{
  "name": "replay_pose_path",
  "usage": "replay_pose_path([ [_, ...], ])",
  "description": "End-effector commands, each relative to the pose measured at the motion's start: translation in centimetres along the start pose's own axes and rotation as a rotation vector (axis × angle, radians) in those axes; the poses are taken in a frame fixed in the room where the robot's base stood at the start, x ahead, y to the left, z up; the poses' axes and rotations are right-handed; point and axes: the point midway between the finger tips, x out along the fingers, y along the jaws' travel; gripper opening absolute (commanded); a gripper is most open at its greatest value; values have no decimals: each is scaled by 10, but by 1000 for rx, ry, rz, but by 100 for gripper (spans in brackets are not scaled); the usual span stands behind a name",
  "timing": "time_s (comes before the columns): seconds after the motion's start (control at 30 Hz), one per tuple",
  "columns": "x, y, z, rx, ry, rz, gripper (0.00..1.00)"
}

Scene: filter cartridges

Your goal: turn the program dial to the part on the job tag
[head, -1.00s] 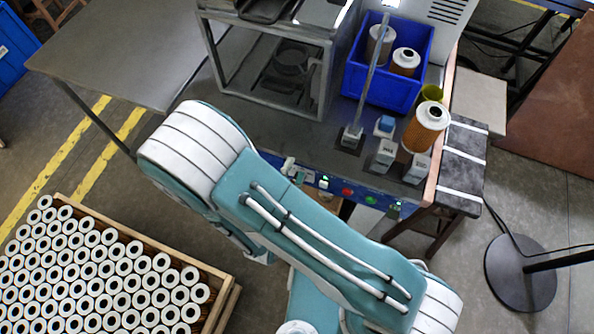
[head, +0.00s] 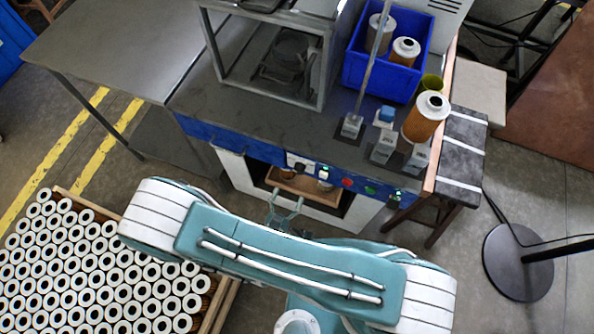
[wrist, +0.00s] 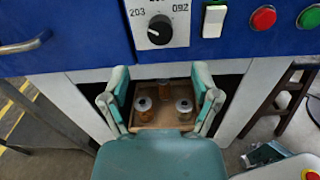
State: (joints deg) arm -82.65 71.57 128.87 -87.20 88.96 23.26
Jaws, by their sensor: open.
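The program dial (wrist: 159,30) is a black round knob on a white plate in the wrist view. The plate reads 203 at left and 092 at right; the label above is cut off. A pale mark shows on the knob's left part, but its exact heading is unclear. In the head view the dial (head: 299,166) is small on the blue front panel. My gripper (wrist: 160,76) is open and empty, its fingers apart below the dial. It also shows in the head view (head: 286,204), in front of the bench. I cannot make out a job tag.
A white switch (wrist: 214,20), a red button (wrist: 263,17) and another at the picture's edge sit right of the dial. A metal handle (wrist: 24,46) is at left. Below, a wooden tray (wrist: 160,120) holds several cartridges. A blue bin (head: 378,78) stands on the bench.

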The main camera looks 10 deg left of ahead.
Motion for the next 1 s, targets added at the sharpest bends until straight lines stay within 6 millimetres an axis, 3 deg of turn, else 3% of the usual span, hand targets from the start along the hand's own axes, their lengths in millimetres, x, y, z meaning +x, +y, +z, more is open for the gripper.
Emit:
replay_pose_path([
  [0.5, 65, 0, 0, 4, 0, -4, 79],
  [0.93, 74, 0, 0, 3, 0, 1, 79],
  [0.97, 74, 0, 0, 3, 0, 1, 70],
  [1.0, 74, 0, 0, 3, 0, 1, 52],
])
